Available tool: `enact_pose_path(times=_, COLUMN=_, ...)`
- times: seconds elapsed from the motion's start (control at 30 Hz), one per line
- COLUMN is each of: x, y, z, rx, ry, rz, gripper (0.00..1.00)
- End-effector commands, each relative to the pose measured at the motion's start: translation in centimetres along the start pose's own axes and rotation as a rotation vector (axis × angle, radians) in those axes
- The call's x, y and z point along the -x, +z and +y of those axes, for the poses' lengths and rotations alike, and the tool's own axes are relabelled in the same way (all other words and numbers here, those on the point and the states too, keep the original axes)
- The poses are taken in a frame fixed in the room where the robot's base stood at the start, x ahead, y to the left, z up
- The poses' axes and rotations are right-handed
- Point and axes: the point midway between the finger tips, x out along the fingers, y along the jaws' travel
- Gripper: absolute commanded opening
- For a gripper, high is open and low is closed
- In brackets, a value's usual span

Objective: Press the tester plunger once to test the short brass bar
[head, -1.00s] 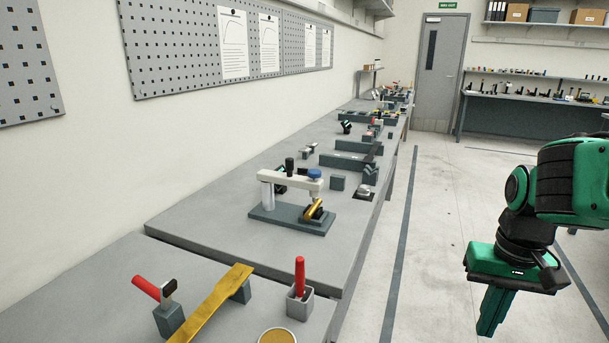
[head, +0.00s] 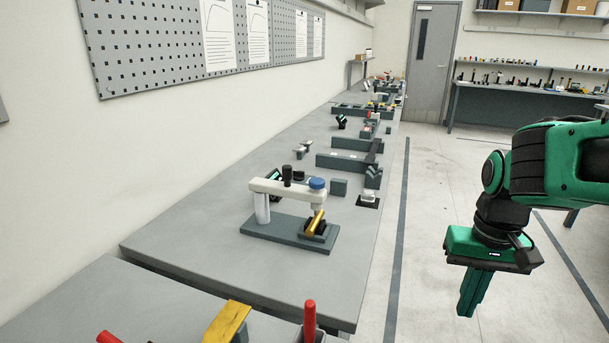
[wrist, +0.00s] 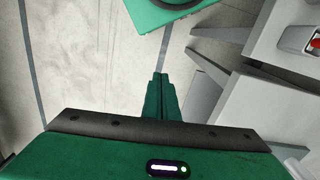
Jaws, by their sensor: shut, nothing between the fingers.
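The tester (head: 286,239) stands on the bench, with a dark base plate, a white post and a cream arm (head: 280,189). A short brass bar (head: 316,222) leans tilted in a dark holder under the arm's right end. My gripper (head: 468,312) is shut and empty, pointing down over the floor to the right of the bench, well apart from the tester. In the wrist view my gripper (wrist: 160,78) also shows closed fingers.
A nearer bench (head: 150,305) carries a yellow bar (head: 228,322) and red-handled tools (head: 309,318). Dark blocks (head: 342,161) and other fixtures stand farther along the bench. The floor (head: 425,200) right of the bench is clear.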

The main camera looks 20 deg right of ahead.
Motion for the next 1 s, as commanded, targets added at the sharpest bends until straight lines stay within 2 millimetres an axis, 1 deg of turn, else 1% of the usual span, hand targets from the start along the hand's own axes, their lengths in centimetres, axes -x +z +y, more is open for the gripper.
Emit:
enact_pose_path(times=0.37, x=0.0, y=0.0, z=0.0, rx=0.001, ry=0.001, rz=0.001, gripper=0.0)
enact_pose_path(times=0.4, x=0.5, y=0.7, z=0.5, rx=0.006, ry=-0.003, rz=0.015, gripper=0.0)
enact_pose_path(times=0.47, x=1.0, y=0.1, z=0.5, rx=0.018, ry=0.007, rz=0.032, gripper=0.0)
enact_pose_path(times=0.57, x=2.3, y=-2.5, z=-0.3, rx=0.072, ry=0.044, rz=0.083, gripper=0.0)
enact_pose_path(times=0.67, x=4.5, y=-6.5, z=-2.2, rx=0.165, ry=0.099, rz=0.164, gripper=0.0)
enact_pose_path(times=0.7, x=5.5, y=-8.3, z=-3.3, rx=0.207, ry=0.122, rz=0.204, gripper=0.0)
enact_pose_path(times=0.77, x=7.2, y=-10.8, z=-5.3, rx=0.275, ry=0.154, rz=0.264, gripper=0.0)
enact_pose_path(times=0.8, x=8.3, y=-12.4, z=-6.9, rx=0.319, ry=0.174, rz=0.304, gripper=0.0)
enact_pose_path(times=0.87, x=9.9, y=-14.5, z=-9.4, rx=0.386, ry=0.199, rz=0.363, gripper=0.0)
enact_pose_path(times=0.9, x=11.0, y=-15.8, z=-11.2, rx=0.43, ry=0.213, rz=0.401, gripper=0.0)
enact_pose_path(times=0.97, x=12.5, y=-17.4, z=-13.9, rx=0.493, ry=0.232, rz=0.456, gripper=0.0)
enact_pose_path(times=1.0, x=13.5, y=-18.4, z=-15.9, rx=0.536, ry=0.242, rz=0.492, gripper=0.0)
